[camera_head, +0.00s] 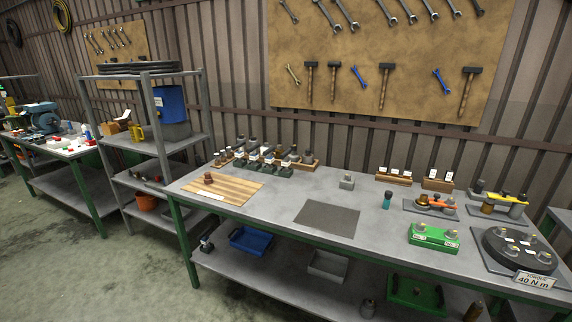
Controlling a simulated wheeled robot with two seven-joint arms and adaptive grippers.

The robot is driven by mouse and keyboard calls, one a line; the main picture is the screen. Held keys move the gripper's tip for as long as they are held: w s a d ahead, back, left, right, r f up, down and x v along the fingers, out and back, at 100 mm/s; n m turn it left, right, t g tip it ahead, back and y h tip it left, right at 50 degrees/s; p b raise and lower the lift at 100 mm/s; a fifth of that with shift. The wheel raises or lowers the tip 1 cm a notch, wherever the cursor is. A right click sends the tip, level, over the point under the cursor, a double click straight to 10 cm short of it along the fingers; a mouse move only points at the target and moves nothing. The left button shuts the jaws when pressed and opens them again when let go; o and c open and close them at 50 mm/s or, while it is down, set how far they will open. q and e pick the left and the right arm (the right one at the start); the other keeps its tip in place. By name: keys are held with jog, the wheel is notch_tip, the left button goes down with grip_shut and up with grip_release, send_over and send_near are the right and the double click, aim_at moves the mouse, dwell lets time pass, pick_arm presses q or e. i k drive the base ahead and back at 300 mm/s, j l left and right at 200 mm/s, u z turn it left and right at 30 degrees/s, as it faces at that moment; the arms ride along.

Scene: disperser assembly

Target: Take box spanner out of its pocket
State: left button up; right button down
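I cannot single out the box spanner at this distance. A dark holder (264,165) with several small metal parts and white labels stands at the back left of the workbench (275,202). Wooden blocks (394,177) with white labels stand along the back right; what sits in their pockets is too small to tell. Neither of my grippers is in view.
A wooden board (232,188) with a small brown part lies at left, a grey mat (327,218) in the middle. A green fixture (434,237), an orange tool (437,202) and a round black fixture (519,250) stand at right. The bench front is mostly clear.

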aim_at(286, 162)
jog(key=i+j+z, duration=0.15)
jog(key=j, duration=0.45)
jog(key=i+j+z, duration=0.1)
jog(key=j, duration=0.45)
jog(key=i+j+z, duration=0.15)
jog(key=j, duration=0.5)
jog(key=i+j+z, duration=0.1)
jog(key=j, duration=0.5)
jog(key=i+j+z, duration=0.15)
jog(key=j, duration=0.5)
jog(key=k+l, duration=0.05)
